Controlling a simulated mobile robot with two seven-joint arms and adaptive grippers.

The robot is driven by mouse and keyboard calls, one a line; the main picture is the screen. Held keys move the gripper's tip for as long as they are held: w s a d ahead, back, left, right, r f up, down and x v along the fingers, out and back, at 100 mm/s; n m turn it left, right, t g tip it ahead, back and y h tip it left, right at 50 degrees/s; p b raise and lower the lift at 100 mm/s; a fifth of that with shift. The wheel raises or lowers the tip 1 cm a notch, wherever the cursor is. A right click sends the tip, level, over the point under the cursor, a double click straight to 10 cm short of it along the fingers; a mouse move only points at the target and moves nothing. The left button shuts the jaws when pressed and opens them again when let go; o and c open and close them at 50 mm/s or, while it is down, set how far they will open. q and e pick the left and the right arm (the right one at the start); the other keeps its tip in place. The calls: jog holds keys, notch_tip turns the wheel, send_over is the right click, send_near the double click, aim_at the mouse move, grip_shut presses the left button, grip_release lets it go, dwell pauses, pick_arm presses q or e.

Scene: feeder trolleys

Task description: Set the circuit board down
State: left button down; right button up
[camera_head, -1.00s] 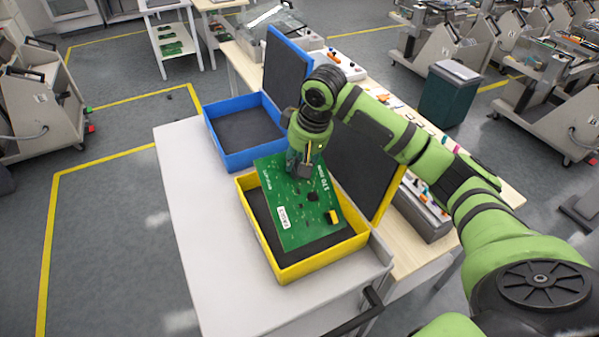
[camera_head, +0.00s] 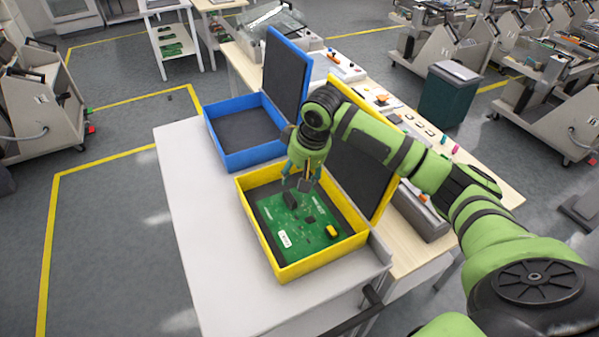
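The green circuit board (camera_head: 283,222) lies inside the yellow open case (camera_head: 299,269), on its dark foam lining. A white label and a yellow part show on the board. My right gripper (camera_head: 302,184) is above the far part of the case, over the board's far edge. Its fingers look spread, with nothing held between them, and it seems clear of the board. My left gripper is not in the picture.
An open blue case (camera_head: 266,160) with empty dark foam stands behind the yellow one on the white trolley top (camera_head: 190,230). The yellow lid stands up on the right. A wooden bench (camera_head: 480,187) with small parts is beyond it.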

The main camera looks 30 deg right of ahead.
jog(key=v, duration=1.2)
jog(key=shift+s, duration=0.1)
